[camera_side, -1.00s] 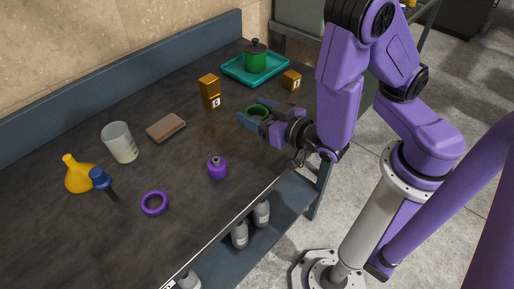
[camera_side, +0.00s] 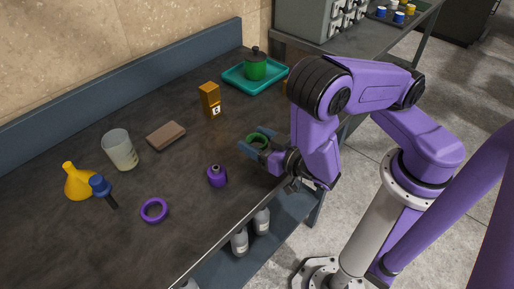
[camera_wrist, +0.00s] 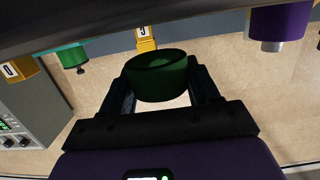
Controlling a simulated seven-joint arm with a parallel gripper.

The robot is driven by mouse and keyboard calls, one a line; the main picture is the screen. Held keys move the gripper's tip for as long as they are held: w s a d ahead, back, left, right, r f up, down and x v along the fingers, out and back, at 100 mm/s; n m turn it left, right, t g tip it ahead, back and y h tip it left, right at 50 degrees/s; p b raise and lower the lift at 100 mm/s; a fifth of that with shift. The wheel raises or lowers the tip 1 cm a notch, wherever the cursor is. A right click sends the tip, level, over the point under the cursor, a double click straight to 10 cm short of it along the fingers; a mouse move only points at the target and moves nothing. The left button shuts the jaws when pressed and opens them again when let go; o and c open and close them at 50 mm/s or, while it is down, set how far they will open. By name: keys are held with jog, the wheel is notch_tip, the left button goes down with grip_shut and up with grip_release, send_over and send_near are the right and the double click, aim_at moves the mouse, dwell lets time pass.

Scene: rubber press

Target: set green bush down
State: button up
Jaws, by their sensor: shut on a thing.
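The green bush (camera_side: 260,138), a short dark green ring, is held between the two fingers of my gripper (camera_side: 255,146), near the front edge of the table in the side view. In the wrist view the green bush (camera_wrist: 160,78) sits between the fingertips of my gripper (camera_wrist: 163,88), with its round opening showing. The fingers are shut on its sides. The gap between bush and table top cannot be told.
A purple knobbed piece (camera_side: 217,176) and a purple ring (camera_side: 154,210) are left of my gripper on the dark table (camera_side: 60,240).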

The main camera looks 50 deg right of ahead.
jog(key=shift+f, duration=1.45)
jog(key=shift+f, duration=0.1)
jog(key=o, duration=1)
jog(key=shift+o, duration=0.2)
jog(key=shift+s+r, duration=0.15)
jog(key=shift+s, duration=1.1)
jog(key=shift+s+r, duration=0.2)
jog(key=shift+s, duration=1)
jog(key=shift+s+r, duration=0.15)
jog(key=shift+s, duration=1.1)
